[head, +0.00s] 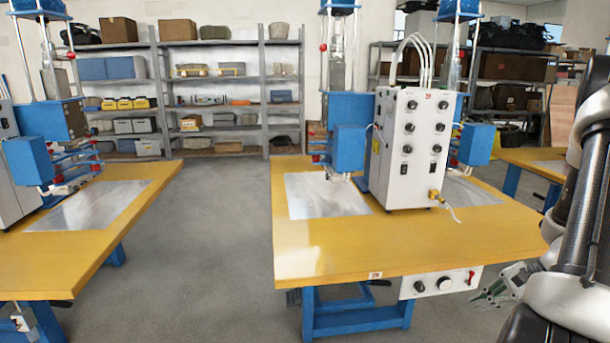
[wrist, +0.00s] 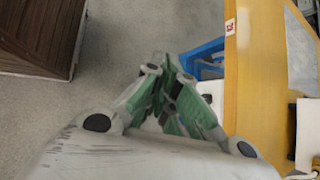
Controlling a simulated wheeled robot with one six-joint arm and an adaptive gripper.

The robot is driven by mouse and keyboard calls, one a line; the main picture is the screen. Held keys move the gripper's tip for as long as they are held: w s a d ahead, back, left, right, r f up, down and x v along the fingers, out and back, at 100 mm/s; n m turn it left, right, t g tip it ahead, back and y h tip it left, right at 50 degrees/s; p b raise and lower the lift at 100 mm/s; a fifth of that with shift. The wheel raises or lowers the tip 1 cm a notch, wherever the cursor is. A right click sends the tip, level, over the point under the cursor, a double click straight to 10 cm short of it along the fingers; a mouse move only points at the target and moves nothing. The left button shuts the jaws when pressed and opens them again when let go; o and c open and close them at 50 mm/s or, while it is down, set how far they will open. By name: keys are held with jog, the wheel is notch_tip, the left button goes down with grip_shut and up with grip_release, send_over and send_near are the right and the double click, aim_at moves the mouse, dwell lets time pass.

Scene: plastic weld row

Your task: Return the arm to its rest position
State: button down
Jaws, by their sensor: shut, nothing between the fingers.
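My gripper (wrist: 170,88) has green-padded fingers that are shut with nothing between them. In the wrist view it hangs over the grey floor, beside the yellow table edge to its right. In the head view my gripper (head: 487,295) shows small at the lower right, next to the front of the middle table and its control panel. My dark arm with pale joints runs up the right side of the head view. Part of the arm lies outside the frame.
The middle yellow table (head: 430,245) carries a white control box (head: 408,150) and blue welding presses. A knobbed panel (head: 440,283) hangs under its front edge. Another yellow table (head: 100,240) stands left. Grey floor (head: 205,260) between them is clear. A brown wooden box (wrist: 40,35) shows in the wrist view.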

jog(key=s+a+r+n+h, duration=0.2)
jog(key=s+a+r+n, duration=0.2)
jog(key=r, duration=0.6)
jog(key=s+a+r+n+h, duration=0.3)
jog(key=s+a+r+n, duration=0.1)
jog(key=r+n, duration=0.4)
jog(key=s+a+r+n+h, duration=0.3)
jog(key=s+a+r+n, duration=0.1)
jog(key=r, duration=0.8)
jog(key=shift+s+a+r+n+t, duration=0.35)
jog(key=shift+a+n, duration=0.45)
jog(key=shift+n, duration=0.3)
jog(key=c, duration=2.2)
grip_release()
